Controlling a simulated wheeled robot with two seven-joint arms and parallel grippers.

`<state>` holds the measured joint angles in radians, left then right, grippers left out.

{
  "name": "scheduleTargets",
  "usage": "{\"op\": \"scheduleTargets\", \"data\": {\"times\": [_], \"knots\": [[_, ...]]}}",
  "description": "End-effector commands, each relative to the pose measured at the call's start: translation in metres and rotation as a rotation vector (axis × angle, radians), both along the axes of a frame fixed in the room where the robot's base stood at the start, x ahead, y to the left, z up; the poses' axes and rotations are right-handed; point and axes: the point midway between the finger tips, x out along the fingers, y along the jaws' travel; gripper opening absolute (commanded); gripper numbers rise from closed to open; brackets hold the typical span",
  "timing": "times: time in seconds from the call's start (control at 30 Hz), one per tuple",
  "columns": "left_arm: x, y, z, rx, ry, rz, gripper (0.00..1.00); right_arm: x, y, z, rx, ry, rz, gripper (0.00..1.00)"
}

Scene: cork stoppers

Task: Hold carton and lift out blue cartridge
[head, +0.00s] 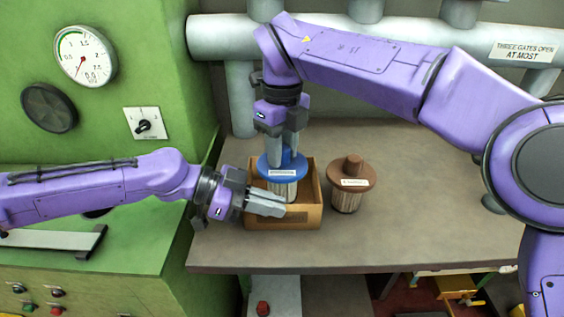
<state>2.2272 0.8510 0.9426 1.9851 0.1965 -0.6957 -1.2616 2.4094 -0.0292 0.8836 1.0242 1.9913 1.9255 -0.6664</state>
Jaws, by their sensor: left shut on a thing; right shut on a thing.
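The cardboard-brown carton (308,217) stands on the grey-brown table, near its front edge. The blue-topped cartridge (294,172) stands upright in the carton, its blue cap above the rim and its pale ribbed body partly showing. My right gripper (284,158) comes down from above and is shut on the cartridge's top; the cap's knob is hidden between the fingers. My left gripper (278,205) reaches in from the left and is shut on the carton at its front left side. The cartridge's lower end is hidden by the carton wall and my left fingers.
A brown-capped cartridge (354,183) stands on the table (420,210) just right of the carton. Grey pipes (230,40) run along the back. A green machine (130,90) with a gauge (85,56) fills the left. The table's right part is clear.

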Motion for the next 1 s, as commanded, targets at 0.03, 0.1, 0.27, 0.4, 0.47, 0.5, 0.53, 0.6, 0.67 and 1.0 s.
{"op": "scheduleTargets", "data": {"times": [0.03, 0.1, 0.27, 0.4, 0.47, 0.5, 0.53, 0.6, 0.67, 1.0], "knots": [[0.000, 0.000, 0.000, 0.000, 0.000, 0.000, 0.00, 0.001, 0.000, 0.013, 0.004, -0.006, -0.003, 0.00], [0.000, 0.000, 0.000, 0.000, 0.000, 0.000, 0.00, 0.001, 0.001, 0.031, 0.001, -0.007, -0.003, 0.00], [0.000, 0.000, 0.000, 0.000, 0.000, 0.000, 0.00, 0.000, 0.001, 0.067, 0.001, -0.004, -0.002, 0.00], [0.000, 0.000, 0.000, 0.000, 0.000, 0.000, 0.00, 0.000, 0.000, 0.081, 0.000, -0.003, -0.002, 0.00], [0.000, 0.000, 0.000, 0.000, 0.000, 0.000, 0.00, 0.000, 0.000, 0.084, 0.001, -0.002, 0.000, 0.00], [0.000, 0.000, 0.000, 0.000, 0.000, 0.000, 0.00, 0.000, 0.001, 0.085, 0.001, -0.001, 0.000, 0.00], [0.000, 0.000, 0.000, 0.000, 0.000, 0.000, 0.00, -0.001, 0.001, 0.086, 0.001, 0.000, 0.000, 0.00], [0.000, 0.000, 0.000, 0.000, 0.000, 0.000, 0.00, -0.001, 0.001, 0.086, 0.001, 0.000, 0.000, 0.00], [0.000, 0.000, 0.000, 0.000, 0.000, 0.000, 0.00, -0.001, 0.000, 0.086, 0.001, 0.000, 0.000, 0.00], [0.000, 0.000, 0.000, 0.000, 0.000, 0.000, 0.38, 0.000, 0.000, 0.086, 0.001, -0.001, 0.000, 0.00]]}}
